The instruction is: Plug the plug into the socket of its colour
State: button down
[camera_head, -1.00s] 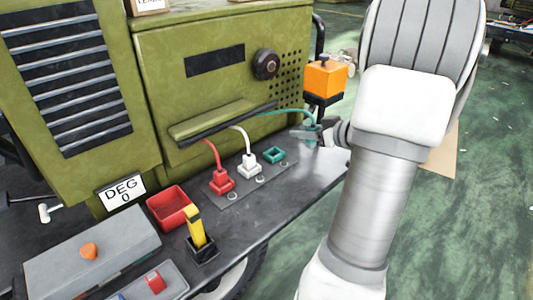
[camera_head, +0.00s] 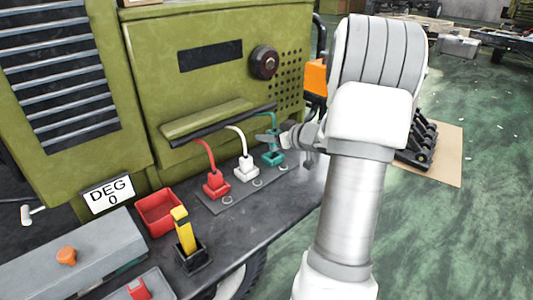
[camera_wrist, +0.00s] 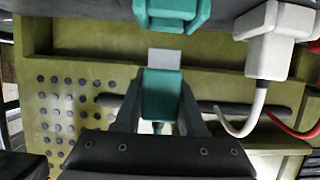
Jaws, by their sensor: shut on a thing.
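My gripper (camera_head: 279,140) is shut on the teal plug (camera_wrist: 162,96). The plug's grey tip faces the teal socket (camera_head: 273,158), which also shows at the top of the wrist view (camera_wrist: 172,12). A small gap shows between tip and socket in that view. In the head view the plug appears just above the socket, partly hidden by my gripper. The white plug (camera_head: 246,165) and the red plug (camera_head: 213,179) sit in the sockets of their own colours to the left, each with its cable rising behind.
The green cabinet (camera_head: 215,90) with a black knob (camera_head: 264,62) stands behind the sockets. A red bin (camera_head: 158,211), a yellow-handled switch (camera_head: 184,232) and a grey box (camera_head: 60,262) are on the bench to the left. An orange box (camera_head: 316,76) is partly hidden by my arm.

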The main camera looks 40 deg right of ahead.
jog(key=shift+w+a+f, duration=0.1)
jog(key=shift+w+f, duration=0.1)
jog(key=shift+w, duration=0.05)
jog(key=shift+f, duration=0.3)
jog(key=shift+f+b, duration=1.15)
jog(key=shift+f, duration=0.45)
jog(key=shift+f, duration=0.1)
jog(key=shift+f, duration=0.1)
jog(key=c, duration=0.5)
grip_release()
